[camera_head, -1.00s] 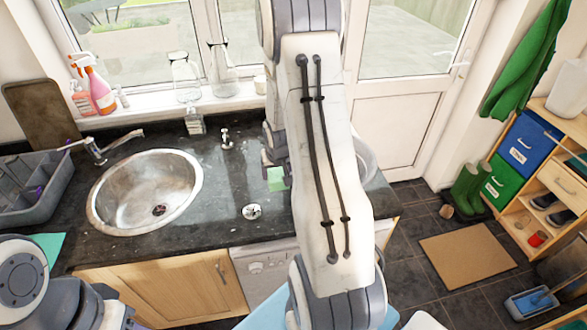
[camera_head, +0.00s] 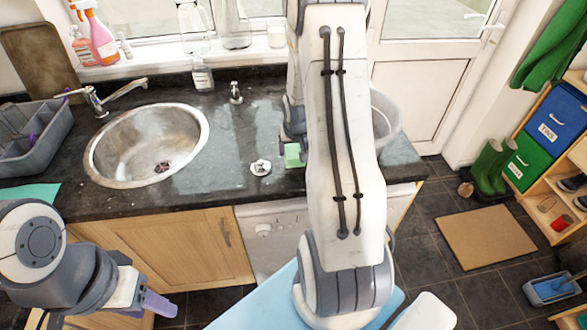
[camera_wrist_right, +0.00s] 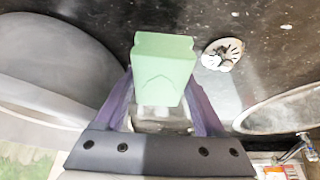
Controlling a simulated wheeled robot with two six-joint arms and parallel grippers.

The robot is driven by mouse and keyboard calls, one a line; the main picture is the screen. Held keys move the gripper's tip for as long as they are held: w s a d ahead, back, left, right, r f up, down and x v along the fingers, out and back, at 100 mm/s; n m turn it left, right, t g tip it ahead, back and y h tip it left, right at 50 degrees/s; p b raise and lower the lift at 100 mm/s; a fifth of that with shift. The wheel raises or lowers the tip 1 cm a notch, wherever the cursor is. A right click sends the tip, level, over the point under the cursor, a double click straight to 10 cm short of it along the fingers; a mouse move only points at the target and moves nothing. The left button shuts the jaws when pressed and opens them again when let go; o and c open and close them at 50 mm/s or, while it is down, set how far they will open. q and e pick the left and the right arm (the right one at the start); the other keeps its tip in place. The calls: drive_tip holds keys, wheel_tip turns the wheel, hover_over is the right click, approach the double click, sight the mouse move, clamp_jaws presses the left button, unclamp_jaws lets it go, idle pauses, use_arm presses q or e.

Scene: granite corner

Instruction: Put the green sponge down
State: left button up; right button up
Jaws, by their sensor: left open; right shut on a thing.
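The green sponge (camera_head: 293,155) is over the dark counter (camera_head: 228,190), to the right of the sink and close to the counter surface. My right gripper (camera_head: 291,141) is shut on the sponge; my own arm partly hides it in the head view. In the right wrist view the sponge (camera_wrist_right: 165,70) sits between the purple fingers of my right gripper (camera_wrist_right: 162,100). I cannot tell whether its underside touches the counter. My left gripper (camera_head: 155,303) is open and empty at the lower left, in front of the wooden cupboard.
The metal sink (camera_head: 130,125) lies left of the sponge. A sink strainer (camera_head: 260,168) lies just left of the sponge. A grey tub (camera_head: 388,118) stands behind my right arm. Bottles (camera_head: 202,77) stand at the back. Counter between sink and strainer is clear.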

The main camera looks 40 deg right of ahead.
drive_tip(key=shift+f, duration=2.3)
